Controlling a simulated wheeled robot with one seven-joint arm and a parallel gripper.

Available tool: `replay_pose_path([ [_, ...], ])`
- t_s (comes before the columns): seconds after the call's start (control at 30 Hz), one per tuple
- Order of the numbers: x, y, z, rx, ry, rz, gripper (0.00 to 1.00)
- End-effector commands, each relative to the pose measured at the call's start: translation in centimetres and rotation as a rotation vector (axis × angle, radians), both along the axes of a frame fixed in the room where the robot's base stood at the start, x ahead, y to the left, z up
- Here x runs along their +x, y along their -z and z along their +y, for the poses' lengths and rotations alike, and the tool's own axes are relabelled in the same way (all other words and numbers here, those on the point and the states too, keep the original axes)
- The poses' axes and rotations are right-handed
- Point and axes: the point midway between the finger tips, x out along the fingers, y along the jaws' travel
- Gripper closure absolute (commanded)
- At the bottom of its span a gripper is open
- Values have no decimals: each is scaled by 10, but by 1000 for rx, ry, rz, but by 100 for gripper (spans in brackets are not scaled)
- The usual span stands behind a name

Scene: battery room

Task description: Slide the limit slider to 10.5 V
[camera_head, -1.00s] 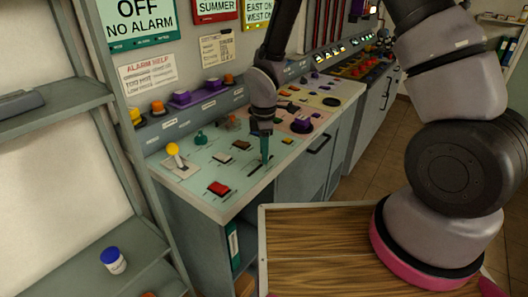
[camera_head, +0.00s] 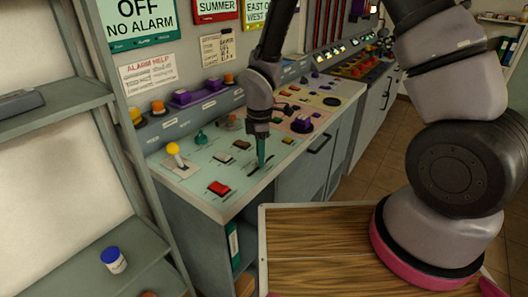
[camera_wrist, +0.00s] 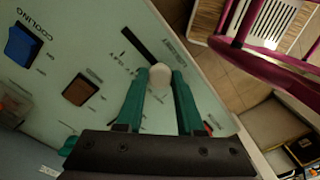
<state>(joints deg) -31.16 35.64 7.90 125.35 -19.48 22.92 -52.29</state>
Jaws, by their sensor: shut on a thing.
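The limit slider's pale round knob (camera_wrist: 160,75) sits between my fingertips in the wrist view. My gripper (camera_head: 261,164) is shut on it, with a teal finger on each side; in the wrist view the fingertips (camera_wrist: 158,78) show close up. The dark slider slot (camera_wrist: 138,46) runs from the knob toward the upper left there. Scale marks and print beside the slot are too small to read. In the head view the slot (camera_head: 253,171) lies near the panel's front edge, and my fingers hide the knob.
The wrist view shows a blue rocker (camera_wrist: 23,45) and a brown rocker (camera_wrist: 80,90). A wood-topped surface (camera_head: 320,245) is in front.

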Motion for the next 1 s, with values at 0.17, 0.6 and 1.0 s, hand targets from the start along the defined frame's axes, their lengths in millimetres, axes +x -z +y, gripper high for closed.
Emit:
replay_pose_path([
  [0.17, -8, -1, 7, 1, -1, -2, 100],
  [0.6, -8, 0, 7, 1, 0, -1, 34],
  [1.0, -7, -39, 7, 5, 2, -4, 34],
])
